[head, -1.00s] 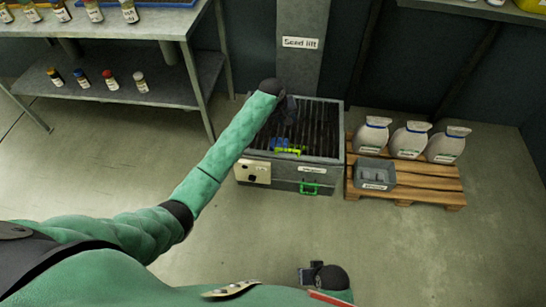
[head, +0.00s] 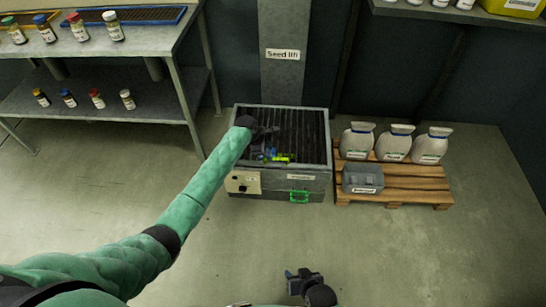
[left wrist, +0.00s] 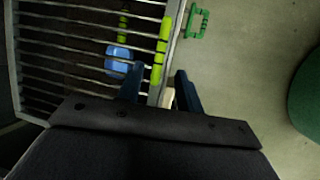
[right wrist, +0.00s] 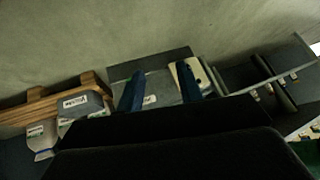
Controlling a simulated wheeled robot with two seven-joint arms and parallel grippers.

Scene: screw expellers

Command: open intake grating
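The intake grating (head: 304,130) is a set of dark parallel bars lying flat on top of a grey box (head: 312,185). A yellow-green handle bar (head: 281,159) runs along its front edge; it also shows in the left wrist view (left wrist: 161,50). A blue object (left wrist: 118,60) shows among the bars, apparently below them. A green handle (head: 300,196) is on the box front. My left gripper (head: 268,140) is over the grating's left part, just behind the handle bar. Its fingers (left wrist: 160,90) are apart, with no object visibly held. My right gripper (head: 303,281) is open and empty, well in front of the box.
A wooden pallet (head: 400,184) with white sacks (head: 393,144) and a grey bin (head: 362,178) stands right of the box. A metal bench (head: 105,88) with small bottles is at left. A grey column (head: 283,40) rises behind the box. The floor in front is clear.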

